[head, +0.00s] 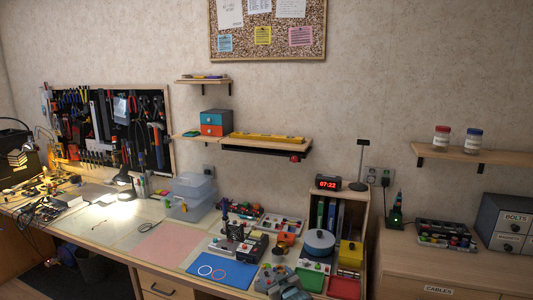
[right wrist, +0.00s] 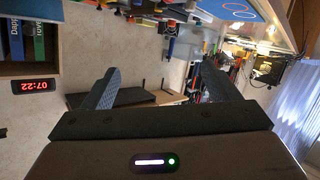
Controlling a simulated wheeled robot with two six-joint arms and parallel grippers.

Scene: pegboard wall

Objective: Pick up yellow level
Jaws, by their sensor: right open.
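The yellow level (head: 265,138) lies flat and lengthwise on a wooden wall shelf (head: 292,146) in the middle of the head view. My right gripper (head: 277,274) is at the bottom of the head view, low over the workbench and well below the shelf. In the right wrist view, which looks turned over, its two dark fingers (right wrist: 162,82) are spread wide with nothing between them. I cannot make out the level in the right wrist view. My left gripper is not in view.
Teal and orange drawers (head: 214,123) stand left of the level. A smaller shelf (head: 203,80) hangs above. A red ball (head: 294,158) shows under the shelf's right end. A red-digit clock (head: 328,182) and a dark stand (head: 361,160) are to the right. Tools crowd the bench.

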